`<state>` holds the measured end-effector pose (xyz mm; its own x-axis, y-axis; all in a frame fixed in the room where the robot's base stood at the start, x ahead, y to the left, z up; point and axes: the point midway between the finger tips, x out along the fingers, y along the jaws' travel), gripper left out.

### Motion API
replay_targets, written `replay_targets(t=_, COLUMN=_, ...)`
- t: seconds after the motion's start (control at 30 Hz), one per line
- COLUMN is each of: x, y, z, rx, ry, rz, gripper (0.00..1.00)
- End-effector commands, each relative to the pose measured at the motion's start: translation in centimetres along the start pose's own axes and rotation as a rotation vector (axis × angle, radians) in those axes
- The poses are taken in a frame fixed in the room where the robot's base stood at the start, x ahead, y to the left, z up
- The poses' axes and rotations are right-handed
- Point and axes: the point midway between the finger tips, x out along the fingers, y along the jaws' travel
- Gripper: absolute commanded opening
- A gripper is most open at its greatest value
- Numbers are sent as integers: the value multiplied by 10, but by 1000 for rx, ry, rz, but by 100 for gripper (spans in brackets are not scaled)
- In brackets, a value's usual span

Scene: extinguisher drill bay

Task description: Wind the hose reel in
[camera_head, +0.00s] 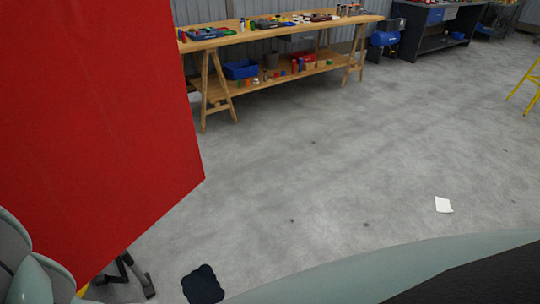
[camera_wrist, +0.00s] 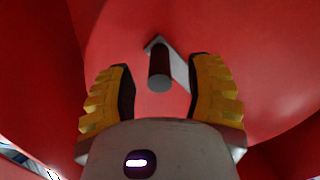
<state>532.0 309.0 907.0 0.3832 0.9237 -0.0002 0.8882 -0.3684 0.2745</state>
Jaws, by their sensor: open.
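In the wrist view the red hose reel (camera_wrist: 250,60) fills most of the picture, with a broad, smooth red face. A short dark cylindrical crank handle (camera_wrist: 160,72) sticks out from it on a pale metal bracket. My gripper (camera_wrist: 162,62) is open, its yellow-and-black fingers on either side of the handle. I see gaps between the handle and both fingers; I cannot tell how deep the handle sits between them. In the head view a large flat red panel (camera_head: 90,120) stands at left and hides what is behind it. No hose is clearly visible.
A wooden workbench (camera_head: 228,43) with tools and a blue bin (camera_head: 241,69) stands at the back. A dark workbench (camera_head: 425,42) is further right. The middle floor is clear.

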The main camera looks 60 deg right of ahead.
Motion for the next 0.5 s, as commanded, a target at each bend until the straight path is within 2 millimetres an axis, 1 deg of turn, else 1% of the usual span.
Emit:
replay_targets(t=0.03, x=7, y=0, z=-2, rx=-1, ry=3, rz=-2, gripper=52)
replay_targets(t=0.1, x=14, y=0, z=-1, rx=-1, ry=3, rz=0, gripper=52)
replay_targets(t=0.2, x=21, y=0, z=0, rx=1, ry=0, rz=0, gripper=52)
replay_targets(t=0.33, x=26, y=-1, z=0, rx=0, ry=1, rz=-2, gripper=52)
replay_targets(t=0.5, x=28, y=-1, z=0, rx=-1, ry=1, rz=-2, gripper=52)
